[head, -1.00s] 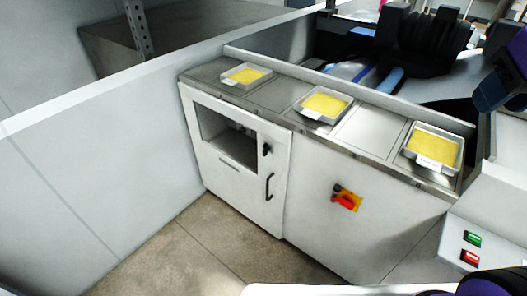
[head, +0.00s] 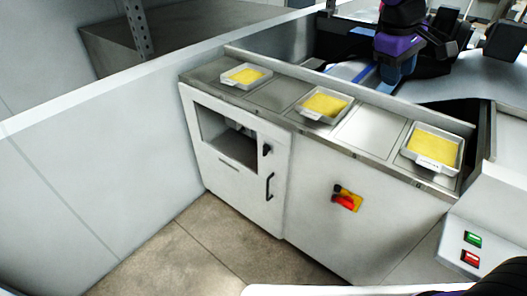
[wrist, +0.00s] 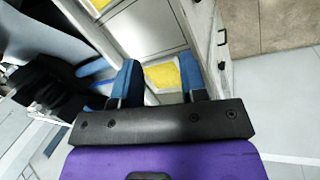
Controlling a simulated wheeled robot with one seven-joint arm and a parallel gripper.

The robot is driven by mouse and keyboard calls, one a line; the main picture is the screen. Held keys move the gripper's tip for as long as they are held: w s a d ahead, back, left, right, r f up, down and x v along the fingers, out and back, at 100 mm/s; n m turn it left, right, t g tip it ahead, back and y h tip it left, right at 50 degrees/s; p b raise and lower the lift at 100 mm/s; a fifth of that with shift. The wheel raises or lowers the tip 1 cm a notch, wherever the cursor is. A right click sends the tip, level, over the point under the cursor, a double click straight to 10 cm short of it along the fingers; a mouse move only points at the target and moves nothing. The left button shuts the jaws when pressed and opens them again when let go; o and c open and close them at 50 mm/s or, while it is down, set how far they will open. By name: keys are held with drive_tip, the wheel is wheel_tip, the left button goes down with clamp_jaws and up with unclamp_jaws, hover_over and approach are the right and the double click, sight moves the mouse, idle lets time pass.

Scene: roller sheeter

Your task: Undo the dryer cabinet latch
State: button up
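The dryer cabinet door (head: 236,200) is white, with a dark window opening, and looks shut. A small black latch (head: 266,150) sits on its upper right part, and a black vertical handle (head: 270,187) is below it. My gripper (wrist: 158,77) shows two blue fingers spread apart with nothing between them. In the head view, my purple and blue arm end (head: 398,50) is above and behind the counter, well to the right of the latch and apart from it. In the wrist view, the white front shows edge-on with small dark fittings; which one is the latch is unclear.
Three trays with yellow sheets (head: 246,76) (head: 324,105) (head: 434,150) sit on the steel counter top. A red and yellow switch (head: 347,199) protrudes from the front panel. Green and red buttons (head: 471,249) are at lower right. The floor before the cabinet is clear.

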drive_tip(key=w+a+f+n+h, duration=0.3)
drive_tip(key=w+a+f+n, duration=0.1)
drive_tip(key=w+a+f, duration=0.4)
drive_tip(key=n+t+h, duration=0.4)
drive_tip(key=n+t, duration=0.9)
drive_tip(key=n, duration=0.5)
approach(266, 150)
drive_tip(key=x, duration=0.9)
drive_tip(key=shift+w+a+f, duration=0.1)
drive_tip(key=shift+w+a, duration=0.1)
drive_tip(key=shift+w, duration=0.1)
drive_tip(key=shift+c, duration=0.2)
drive_tip(key=c, duration=0.5)
